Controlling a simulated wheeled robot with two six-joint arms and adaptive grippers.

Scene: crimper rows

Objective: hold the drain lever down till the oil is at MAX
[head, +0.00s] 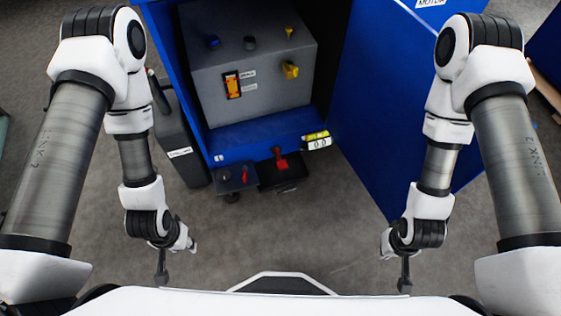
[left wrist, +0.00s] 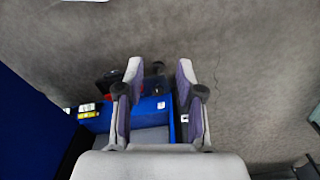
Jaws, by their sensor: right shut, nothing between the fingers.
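A grey tank (head: 246,110) stands inside an open blue cabinet in the head view. An orange sight gauge (head: 233,85) is on its front, with two small labels beside it that are too small to read. In front of the cabinet, low down, are a small red lever (head: 245,175) on a dark plate and a larger red handle (head: 280,161) on a black box. I cannot tell which is the drain lever. My left gripper (left wrist: 160,72) is open and empty, well apart from both. My right gripper (head: 405,284) is shut and empty at the lower right.
A dark canister (head: 181,140) stands left of the cabinet. The blue door (head: 385,100) stands open on the right. The grey floor (head: 300,235) between my arms is clear.

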